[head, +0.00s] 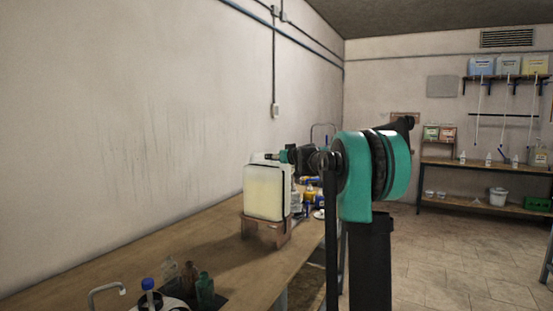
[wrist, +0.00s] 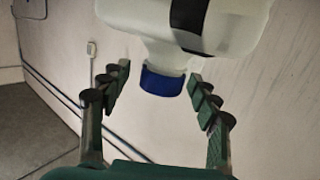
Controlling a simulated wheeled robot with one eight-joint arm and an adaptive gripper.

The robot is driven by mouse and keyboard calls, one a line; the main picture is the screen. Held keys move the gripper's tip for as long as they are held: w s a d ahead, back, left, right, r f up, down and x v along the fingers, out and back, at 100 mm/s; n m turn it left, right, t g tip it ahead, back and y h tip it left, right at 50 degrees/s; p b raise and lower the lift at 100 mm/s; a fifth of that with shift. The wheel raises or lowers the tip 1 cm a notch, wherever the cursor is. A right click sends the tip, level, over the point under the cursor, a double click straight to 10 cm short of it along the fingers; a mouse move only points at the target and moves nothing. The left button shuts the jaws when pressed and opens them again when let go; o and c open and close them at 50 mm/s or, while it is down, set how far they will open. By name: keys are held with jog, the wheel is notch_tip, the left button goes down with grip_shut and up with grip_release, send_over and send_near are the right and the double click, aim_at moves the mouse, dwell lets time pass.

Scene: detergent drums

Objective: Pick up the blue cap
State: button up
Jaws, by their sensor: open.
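The blue cap (wrist: 162,81) sits on the neck of a pale, translucent drum (wrist: 215,22) in the wrist view. My gripper (wrist: 157,78) is open, with one finger on each side of the cap and a gap on both sides. The fingertips reach about level with the cap; I cannot tell the depth between them. I cannot make out the cap there.
The wooden bench (head: 205,246) runs along the left wall. A blue-topped item (head: 148,285), a green bottle (head: 205,290) and a tap (head: 105,289) are at its near end. Blue and yellow items (head: 311,190) lie behind the drum. Shelves (head: 480,170) stand far right, with open floor before them.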

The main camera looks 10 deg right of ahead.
jog(key=c, duration=0.8)
jog(key=shift+r, duration=0.1)
